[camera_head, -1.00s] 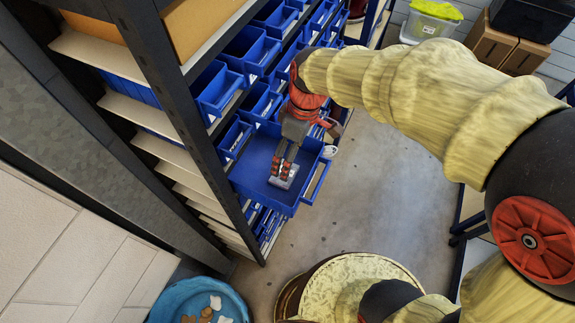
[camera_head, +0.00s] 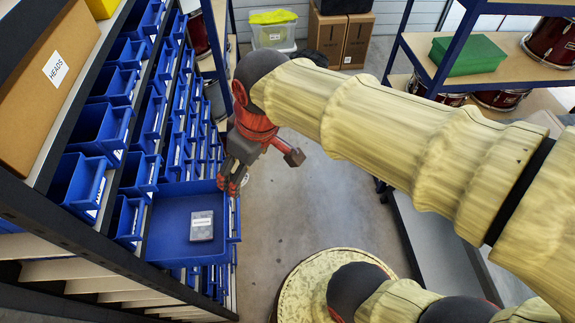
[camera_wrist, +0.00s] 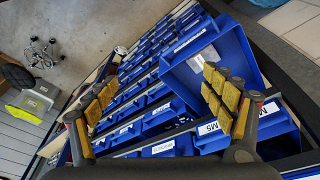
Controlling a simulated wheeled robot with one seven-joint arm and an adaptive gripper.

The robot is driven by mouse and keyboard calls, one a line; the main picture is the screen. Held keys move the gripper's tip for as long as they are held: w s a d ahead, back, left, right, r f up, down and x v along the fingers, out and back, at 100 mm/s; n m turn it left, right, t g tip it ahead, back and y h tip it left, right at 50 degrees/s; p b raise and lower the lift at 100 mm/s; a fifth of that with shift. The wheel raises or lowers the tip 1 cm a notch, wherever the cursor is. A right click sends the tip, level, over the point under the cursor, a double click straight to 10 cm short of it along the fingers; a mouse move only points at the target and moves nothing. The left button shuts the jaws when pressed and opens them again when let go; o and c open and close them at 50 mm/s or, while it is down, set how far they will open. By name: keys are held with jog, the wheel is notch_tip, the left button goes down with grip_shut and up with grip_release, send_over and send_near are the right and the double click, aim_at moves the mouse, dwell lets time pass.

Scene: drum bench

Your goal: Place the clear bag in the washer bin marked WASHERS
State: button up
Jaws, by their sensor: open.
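A clear bag (camera_head: 202,226) with a white printed label lies flat on the floor of a wide blue bin (camera_head: 168,212) pulled out from the rack. In the wrist view the pulled-out bin (camera_wrist: 230,48) shows a label on its front that I cannot read; a pale patch inside, partly behind a finger, may be the bag. My gripper (camera_head: 232,184) is at the bin's far right corner, apart from the bag. In the wrist view my gripper (camera_wrist: 158,103) has its fingers wide apart with nothing between them.
Rows of small blue bins (camera_head: 102,127) fill the rack on the left. A cardboard box marked HEADS (camera_head: 60,70) sits on its shelf. A round drum-like top (camera_head: 310,285) stands at lower middle. The floor (camera_head: 290,215) between is clear. A green box (camera_head: 468,54) is on the right shelf.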

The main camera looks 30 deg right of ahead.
jog(key=s+d+r+m+t+h, duration=0.1)
jog(key=s+d+m+t, duration=0.1)
jog(key=s+d+m, duration=0.3)
jog(key=shift+s+d+r+m+t, duration=0.3)
jog(key=shift+d+m, duration=0.2)
jog(key=shift+d, duration=0.5)
notch_tip(320, 180, down, 25)
jog(key=b, duration=2.5)
jog(key=shift+r, duration=0.1)
jog(key=shift+c, duration=0.2)
